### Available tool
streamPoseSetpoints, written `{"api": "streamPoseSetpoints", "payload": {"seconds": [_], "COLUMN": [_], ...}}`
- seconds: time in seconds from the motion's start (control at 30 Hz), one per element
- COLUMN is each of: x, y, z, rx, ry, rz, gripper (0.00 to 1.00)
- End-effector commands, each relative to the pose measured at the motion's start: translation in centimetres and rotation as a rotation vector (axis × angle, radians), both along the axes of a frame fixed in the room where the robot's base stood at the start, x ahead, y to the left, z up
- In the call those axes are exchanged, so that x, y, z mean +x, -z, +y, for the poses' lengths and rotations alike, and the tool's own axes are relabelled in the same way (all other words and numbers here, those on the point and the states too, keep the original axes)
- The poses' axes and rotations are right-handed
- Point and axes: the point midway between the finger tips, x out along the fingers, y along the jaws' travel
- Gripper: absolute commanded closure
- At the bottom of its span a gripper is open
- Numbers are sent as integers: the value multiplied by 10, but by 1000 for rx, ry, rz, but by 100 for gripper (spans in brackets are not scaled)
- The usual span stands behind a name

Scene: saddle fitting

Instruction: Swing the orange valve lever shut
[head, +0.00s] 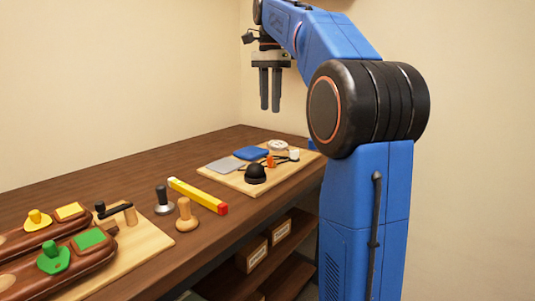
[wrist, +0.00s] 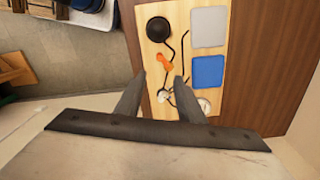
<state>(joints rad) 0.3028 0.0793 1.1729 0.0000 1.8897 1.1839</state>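The orange valve lever (head: 271,161) is a small piece on the light wooden board (head: 236,181) at the far end of the bench. The lever also shows in the wrist view (wrist: 165,63), just beyond my fingertips, beside thin black lines on the board. My gripper (head: 270,108) hangs in the air above that board, fingers pointing down. In the wrist view my gripper (wrist: 159,76) has its two fingers apart with nothing between them that it holds. The lever's exact angle is too small to read in the head view.
The board also carries a black dome (head: 255,173), a blue pad (head: 251,153), a grey pad (head: 225,165) and a white round piece (head: 278,145). Nearer stand a yellow-red bar (head: 198,196), two stampers (head: 186,215) and brown saddle-like forms (head: 60,270). Walls close the back.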

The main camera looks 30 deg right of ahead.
Motion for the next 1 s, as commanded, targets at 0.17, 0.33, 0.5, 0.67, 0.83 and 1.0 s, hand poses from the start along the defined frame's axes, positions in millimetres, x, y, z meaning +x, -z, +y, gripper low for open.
{"api": "streamPoseSetpoints", "payload": {"seconds": [0.17,0.33,0.5,0.67,0.83,1.0], "x": [-1,-1,-1,-1,-1,-1], "y": [23,53,83,111,139,159], "z": [0,1,1,1,1,0], "rx": [1,1,1,1,0,0], "ry": [-1,-2,-2,-2,-2,-2], "rz": [2,2,3,2,1,1], "gripper": [65,65,65,65,65,65]}}
